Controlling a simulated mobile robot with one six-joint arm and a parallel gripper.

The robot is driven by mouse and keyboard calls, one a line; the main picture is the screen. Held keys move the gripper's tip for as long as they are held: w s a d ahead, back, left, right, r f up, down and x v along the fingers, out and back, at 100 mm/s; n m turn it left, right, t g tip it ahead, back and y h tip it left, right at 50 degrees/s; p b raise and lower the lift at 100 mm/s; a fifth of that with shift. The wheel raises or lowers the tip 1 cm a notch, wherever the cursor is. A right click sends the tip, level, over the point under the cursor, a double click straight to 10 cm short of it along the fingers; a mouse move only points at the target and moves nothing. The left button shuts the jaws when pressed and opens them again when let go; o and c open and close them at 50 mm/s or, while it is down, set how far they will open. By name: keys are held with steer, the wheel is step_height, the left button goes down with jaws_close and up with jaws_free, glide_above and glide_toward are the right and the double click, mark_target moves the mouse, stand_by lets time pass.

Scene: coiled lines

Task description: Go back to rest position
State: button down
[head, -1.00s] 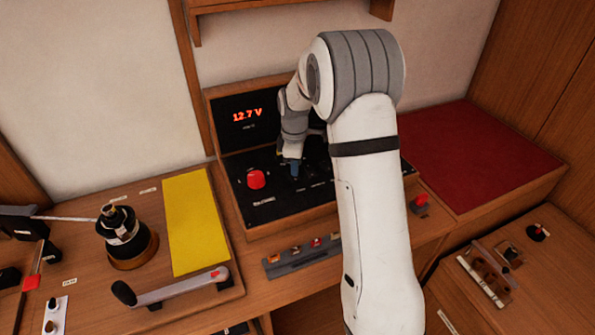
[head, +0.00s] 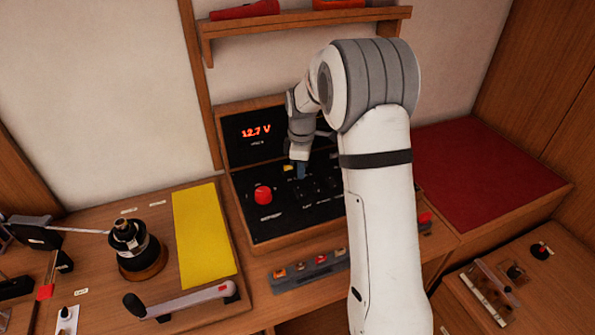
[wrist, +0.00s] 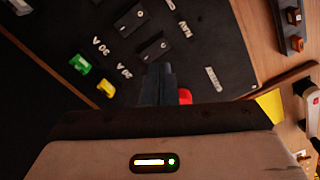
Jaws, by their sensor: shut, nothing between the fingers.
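My gripper (head: 301,170) is over the black switch panel (head: 283,226), at the end of my bent white arm. In the wrist view my gripper (wrist: 157,82) shows its dark fingers together, with nothing between them. The fingers point at the panel, and I cannot tell how far above it they are. A red knob (head: 263,195) stands to the left of my gripper. In the wrist view the red knob (wrist: 185,96) is partly hidden behind the fingers. Part of the panel is hidden behind my arm.
A display reading 12.7 V (head: 256,131) is behind the panel. A winch drum (head: 130,243), a yellow sheet (head: 204,235) and a crank handle (head: 180,301) are at left. A shelf (head: 305,27) hangs above. A red cushion (head: 485,180) lies right of my arm.

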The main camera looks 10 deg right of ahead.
steer(key=s+d+r+m+t, duration=0.1)
steer(key=s+r+m, duration=0.5)
steer(key=s, duration=0.5)
steer(key=s+r+m+t, duration=0.1)
steer(key=s+r+m, duration=0.3)
steer(key=s+r, duration=0.55)
steer(key=s+f+m+t, duration=0.1)
steer(key=s+m, duration=0.3)
steer(key=s, duration=0.7)
steer(key=shift+d+f+b, duration=0.2)
steer(key=shift+f+b, duration=0.1)
steer(key=shift+f, duration=0.6)
